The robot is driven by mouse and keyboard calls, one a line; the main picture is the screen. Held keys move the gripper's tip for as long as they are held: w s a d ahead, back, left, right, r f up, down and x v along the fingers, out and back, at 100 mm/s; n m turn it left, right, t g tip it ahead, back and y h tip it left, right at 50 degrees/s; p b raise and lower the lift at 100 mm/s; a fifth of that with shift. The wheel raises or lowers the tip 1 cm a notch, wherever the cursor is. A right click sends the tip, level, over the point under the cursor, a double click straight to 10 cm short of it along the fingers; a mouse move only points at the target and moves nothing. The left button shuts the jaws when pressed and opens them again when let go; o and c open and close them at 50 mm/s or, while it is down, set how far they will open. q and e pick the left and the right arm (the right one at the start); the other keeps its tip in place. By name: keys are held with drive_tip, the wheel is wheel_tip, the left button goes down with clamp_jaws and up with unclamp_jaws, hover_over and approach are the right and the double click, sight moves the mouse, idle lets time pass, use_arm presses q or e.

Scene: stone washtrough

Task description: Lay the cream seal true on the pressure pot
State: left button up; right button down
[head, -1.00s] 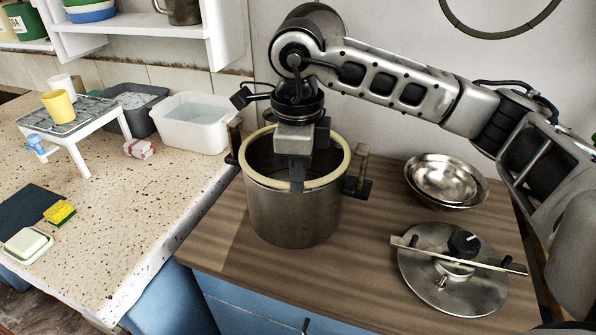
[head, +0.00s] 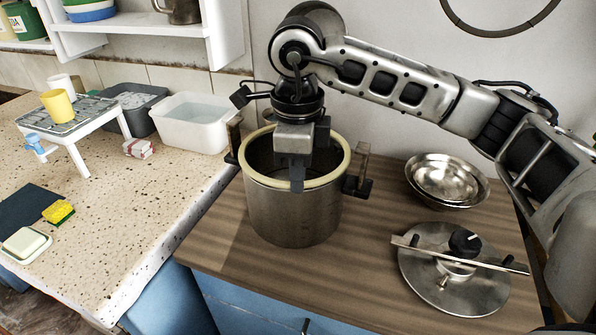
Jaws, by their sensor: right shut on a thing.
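The steel pressure pot (head: 293,215) stands upright on the wooden counter, with a dark handle on each side. The cream seal (head: 262,177) is a ring at the pot's mouth, and it appears to follow the rim all round. My right gripper (head: 297,184) comes down from above over the pot's near side and is shut on the seal's near part. The gripper hides a short stretch of the ring, and I cannot tell whether the seal touches the rim everywhere. My left gripper is not in view.
The pot lid (head: 453,275) with its crossbar and black knob lies right of the pot. Steel bowls (head: 447,180) stand behind it. A white water basin (head: 193,122) and a small rack (head: 70,118) stand on the stone counter at left. Wood before the pot is clear.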

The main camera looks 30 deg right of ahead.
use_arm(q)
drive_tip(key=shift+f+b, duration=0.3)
use_arm(e)
drive_tip(key=shift+f, duration=0.2)
idle(0.4)
drive_tip(key=c, duration=0.9)
unclamp_jaws()
drive_tip(key=shift+c, duration=0.2)
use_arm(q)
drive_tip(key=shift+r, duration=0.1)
use_arm(e)
drive_tip(key=shift+r+p, duration=1.35)
drive_tip(key=shift+r, duration=0.7)
drive_tip(key=shift+r+p, duration=0.95)
drive_tip(key=shift+r, duration=0.55)
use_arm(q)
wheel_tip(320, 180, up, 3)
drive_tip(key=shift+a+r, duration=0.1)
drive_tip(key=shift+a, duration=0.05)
